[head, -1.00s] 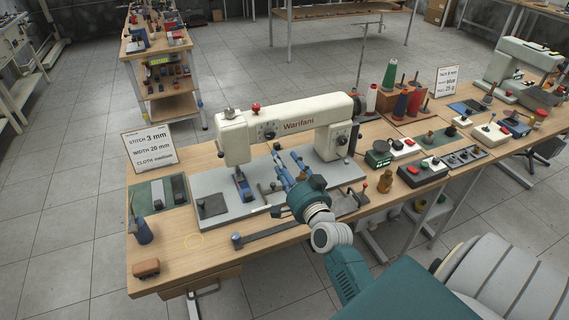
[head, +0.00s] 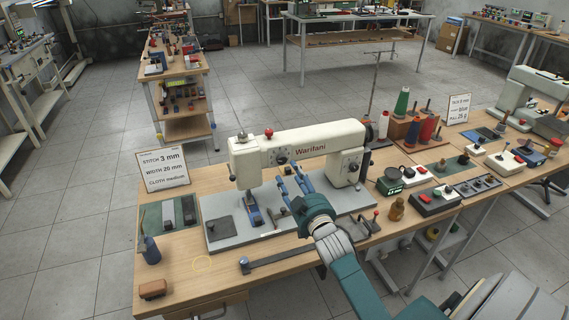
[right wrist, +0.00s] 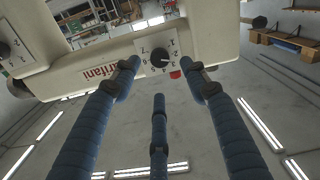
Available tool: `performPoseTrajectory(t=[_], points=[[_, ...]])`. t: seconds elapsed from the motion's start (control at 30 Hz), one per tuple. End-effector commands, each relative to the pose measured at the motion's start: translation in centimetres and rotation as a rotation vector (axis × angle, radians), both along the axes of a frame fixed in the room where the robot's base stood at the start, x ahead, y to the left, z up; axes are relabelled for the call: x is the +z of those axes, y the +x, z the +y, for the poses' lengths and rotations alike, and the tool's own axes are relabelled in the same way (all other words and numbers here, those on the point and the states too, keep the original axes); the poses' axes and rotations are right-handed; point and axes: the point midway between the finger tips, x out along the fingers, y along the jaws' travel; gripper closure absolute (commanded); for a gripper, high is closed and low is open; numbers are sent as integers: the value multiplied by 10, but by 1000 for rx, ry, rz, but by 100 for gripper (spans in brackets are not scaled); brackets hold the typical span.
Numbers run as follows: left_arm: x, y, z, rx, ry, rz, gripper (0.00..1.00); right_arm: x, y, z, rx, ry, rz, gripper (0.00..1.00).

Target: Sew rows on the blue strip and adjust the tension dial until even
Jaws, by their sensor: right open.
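The cream sewing machine (head: 300,150) stands on a grey bed plate. A dial (head: 281,159) sits on its arm, left of the name; the right wrist view shows the dial's numbered face and black knob (right wrist: 160,57). A blue strip (head: 252,212) lies below the needle end. My right gripper (head: 291,180) is open and empty in front of the machine arm, just below the dial. In the right wrist view its blue fingers (right wrist: 158,75) are spread and point at the dial, apparently apart from it. My left gripper is out of view.
A second dial (head: 353,167) is on the machine's column. A sign (head: 163,170) reads stitch 3 mm, width 20 mm, cloth medium. A long dark bar (head: 280,255) and a brown block (head: 153,289) lie at the table's front. Thread spools and a button box (head: 433,201) stand right.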

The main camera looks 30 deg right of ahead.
Motion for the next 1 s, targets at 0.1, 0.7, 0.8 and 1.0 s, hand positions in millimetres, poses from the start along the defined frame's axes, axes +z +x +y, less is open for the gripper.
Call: performPoseTrajectory(t=[0.1, 0.7, 0.8, 1.0], points=[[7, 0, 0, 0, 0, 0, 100, 3, 25, -6, -1, 1, -1, 55], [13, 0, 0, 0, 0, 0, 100, 0, 66, -16, 0, 3, -1, 55], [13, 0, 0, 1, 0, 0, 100, 0, 66, -16, 0, 3, -1, 61], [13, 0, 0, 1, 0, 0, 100, 0, 66, -16, 0, 3, -1, 100]])
